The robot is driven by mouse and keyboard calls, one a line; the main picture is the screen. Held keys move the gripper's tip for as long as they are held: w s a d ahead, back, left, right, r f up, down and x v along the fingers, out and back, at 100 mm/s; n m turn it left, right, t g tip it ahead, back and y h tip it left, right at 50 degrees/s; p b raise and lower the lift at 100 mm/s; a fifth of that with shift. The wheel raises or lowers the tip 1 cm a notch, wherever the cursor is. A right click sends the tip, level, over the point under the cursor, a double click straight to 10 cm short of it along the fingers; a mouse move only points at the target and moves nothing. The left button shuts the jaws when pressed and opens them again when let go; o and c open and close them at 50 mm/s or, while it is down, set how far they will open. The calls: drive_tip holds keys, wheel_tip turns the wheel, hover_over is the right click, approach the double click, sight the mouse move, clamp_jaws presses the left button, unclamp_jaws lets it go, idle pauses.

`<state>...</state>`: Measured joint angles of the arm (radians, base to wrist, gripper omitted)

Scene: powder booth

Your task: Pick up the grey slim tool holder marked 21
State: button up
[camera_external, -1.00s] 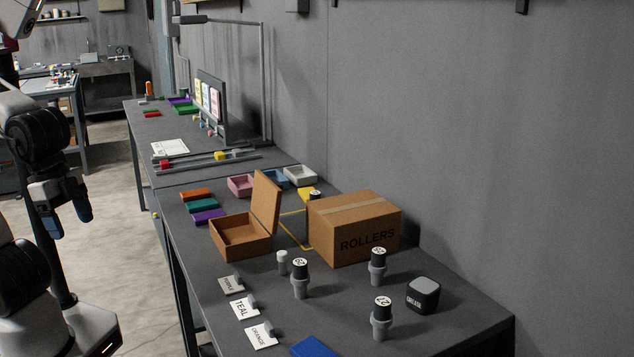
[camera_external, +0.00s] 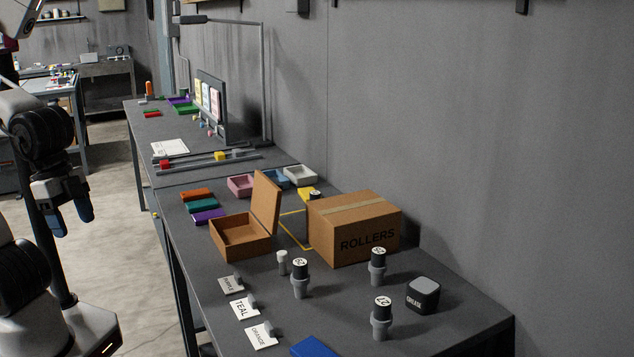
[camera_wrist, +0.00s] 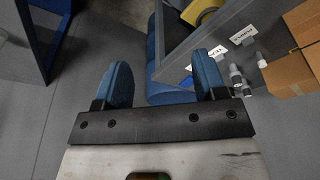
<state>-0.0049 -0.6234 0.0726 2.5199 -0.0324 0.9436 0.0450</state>
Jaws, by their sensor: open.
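Three grey tool holders with black tops and round white number labels stand upright on the bench: one left (camera_external: 300,279), one right in front of the box (camera_external: 378,268), one nearer the front (camera_external: 381,320). Their numbers are too small to read surely. A fourth round label shows behind the box (camera_external: 315,194), its body mostly hidden. I cannot tell which one is marked 21. My gripper (camera_external: 57,208) hangs at the left, off the bench and far from the holders. In the wrist view its blue fingers (camera_wrist: 163,82) are apart with nothing held between them.
The ROLLERS carton (camera_external: 358,232) and an open brown box (camera_external: 243,236) stand on the bench (camera_external: 335,308). A small white-topped cylinder (camera_external: 283,262), a dark GREASE cube (camera_external: 423,295), name cards (camera_external: 244,307) and a blue block (camera_external: 317,347) are near the holders. A wall (camera_external: 480,150) runs behind.

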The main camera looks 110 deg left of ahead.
drive_tip(key=w+a+r+m+t+h, duration=0.1)
drive_tip(key=w+a+r+t+h, duration=0.15)
drive_tip(key=w+a, duration=0.85)
drive_tip(key=w+a+r+t+h, duration=0.1)
drive_tip(key=w+a+r+h, duration=0.4)
drive_tip(key=w, duration=0.9)
drive_tip(key=w+a+t+y, duration=0.1)
drive_tip(key=w+a, duration=0.2)
drive_tip(key=a, duration=0.4)
drive_tip(key=w+a+t+y, duration=0.1)
drive_tip(key=w+a, duration=0.2)
drive_tip(key=a, duration=0.3)
drive_tip(key=w+a+f+t+y, duration=0.1)
drive_tip(key=a+f+t, duration=0.3)
drive_tip(key=a, duration=1.2)
drive_tip(key=t+y, duration=0.1)
drive_tip(key=y, duration=0.2)
approach(316, 192)
drive_tip(key=x, duration=0.2)
drive_tip(key=shift+d+f, duration=0.1)
drive_tip(key=shift+f, duration=0.05)
drive_tip(key=shift+x, duration=1.3)
drive_tip(key=shift+w, duration=0.15)
